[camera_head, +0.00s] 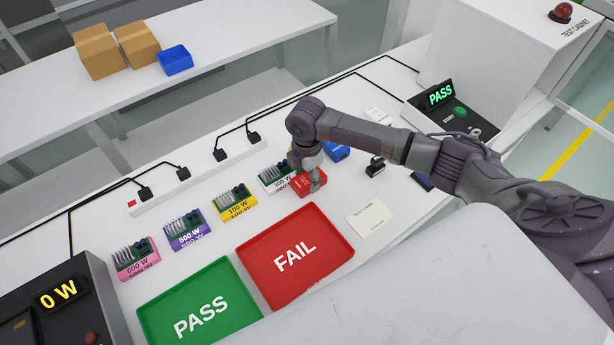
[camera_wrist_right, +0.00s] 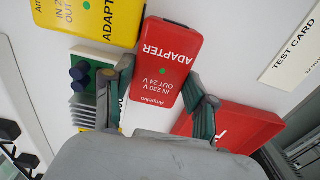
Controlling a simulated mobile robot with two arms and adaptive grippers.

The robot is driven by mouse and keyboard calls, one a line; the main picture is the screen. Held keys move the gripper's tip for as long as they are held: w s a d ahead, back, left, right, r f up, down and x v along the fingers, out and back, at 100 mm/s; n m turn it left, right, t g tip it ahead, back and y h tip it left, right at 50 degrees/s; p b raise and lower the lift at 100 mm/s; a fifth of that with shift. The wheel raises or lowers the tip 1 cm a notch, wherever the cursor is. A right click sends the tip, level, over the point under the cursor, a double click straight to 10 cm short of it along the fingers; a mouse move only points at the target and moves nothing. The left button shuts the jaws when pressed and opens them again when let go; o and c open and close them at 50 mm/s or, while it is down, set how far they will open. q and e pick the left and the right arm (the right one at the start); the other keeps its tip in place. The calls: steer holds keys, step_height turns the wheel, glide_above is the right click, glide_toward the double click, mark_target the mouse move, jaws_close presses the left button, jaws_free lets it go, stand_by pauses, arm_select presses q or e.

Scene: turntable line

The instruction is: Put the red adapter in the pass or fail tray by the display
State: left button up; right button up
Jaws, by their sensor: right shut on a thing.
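The red adapter (camera_head: 310,186) is near the row of boards, just behind the red FAIL tray (camera_head: 337,252). My right gripper (camera_head: 308,170) comes down over it. In the right wrist view the red adapter (camera_wrist_right: 168,62) lies between the two fingers of my right gripper (camera_wrist_right: 166,88), which is shut on it. I cannot tell whether it touches the table. The green PASS tray (camera_head: 150,315) is left of the FAIL tray; both look empty. The display (camera_head: 440,95) on the test cabinet reads PASS in green. My left gripper is not in view.
Load boards, pink (camera_head: 137,262), purple (camera_head: 187,233) and yellow (camera_head: 236,208), stand left of the adapter. A blue adapter (camera_head: 335,151) is beyond my wrist. A yellow adapter (camera_wrist_right: 105,18) shows in the wrist view. A test card (camera_head: 371,219) lies right of the FAIL tray.

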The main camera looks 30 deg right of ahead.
mark_target(308, 178)
step_height(308, 178, up, 4)
steer(key=shift+d+f+b, duration=0.1)
steer(key=shift+b, duration=0.25)
steer(key=s+d+r+b, duration=0.1)
steer(key=s+d+r, duration=0.5)
steer(key=s, duration=0.3)
steer(key=shift+s+r, duration=0.3)
steer(key=shift+r, duration=0.15)
